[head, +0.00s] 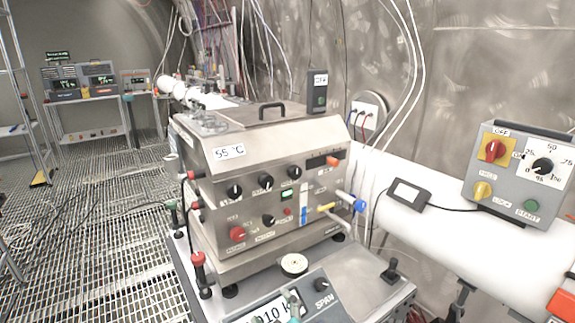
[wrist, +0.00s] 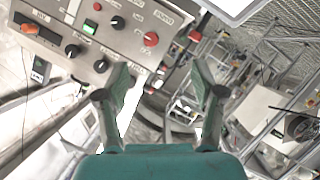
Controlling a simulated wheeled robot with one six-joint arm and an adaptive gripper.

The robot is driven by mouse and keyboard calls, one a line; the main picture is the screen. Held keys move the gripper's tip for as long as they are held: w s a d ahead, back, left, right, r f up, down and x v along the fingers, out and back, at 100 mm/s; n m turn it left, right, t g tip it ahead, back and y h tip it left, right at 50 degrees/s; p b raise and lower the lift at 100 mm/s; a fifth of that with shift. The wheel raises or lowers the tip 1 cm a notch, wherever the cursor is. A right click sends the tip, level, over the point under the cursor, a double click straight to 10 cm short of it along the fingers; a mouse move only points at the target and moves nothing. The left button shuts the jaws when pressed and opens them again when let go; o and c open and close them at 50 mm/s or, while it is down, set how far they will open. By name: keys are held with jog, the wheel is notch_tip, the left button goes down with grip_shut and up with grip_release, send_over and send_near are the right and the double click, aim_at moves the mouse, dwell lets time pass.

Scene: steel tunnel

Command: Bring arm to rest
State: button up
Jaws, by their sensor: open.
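My gripper (wrist: 160,84) shows in the wrist view, with a teal body at the bottom edge and two fingers spread apart. It is open, with nothing between the fingers. Beyond it, the steel instrument's front panel (wrist: 125,30) appears upside down at the upper left, with black knobs and a red knob (wrist: 150,39). The gap between fingers and panel is hard to judge. In the head view, small teal parts at the bottom centre may belong to my gripper, but I cannot tell.
The steel instrument (head: 250,130) labelled 55 °C stands mid-view on a bench. A lower grey unit (head: 350,284) is in front. A white pipe (head: 440,225) runs along the right wall under a grey control box (head: 520,175). Grated floor (head: 100,210) lies open at left.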

jog(key=s+d+f+m+t+h, duration=0.15)
jog(key=s+d+f+m, duration=0.35)
jog(key=s+d+f, duration=1)
jog(key=s+d+m+h, duration=0.1)
jog(key=s+d+m, duration=0.2)
jog(key=s, duration=0.9)
jog(key=s+d+m+h, duration=0.2)
jog(key=s+d, duration=0.1)
jog(key=s, duration=0.8)
jog(key=shift+s+f+m, duration=0.35)
jog(key=shift+s+m, duration=0.05)
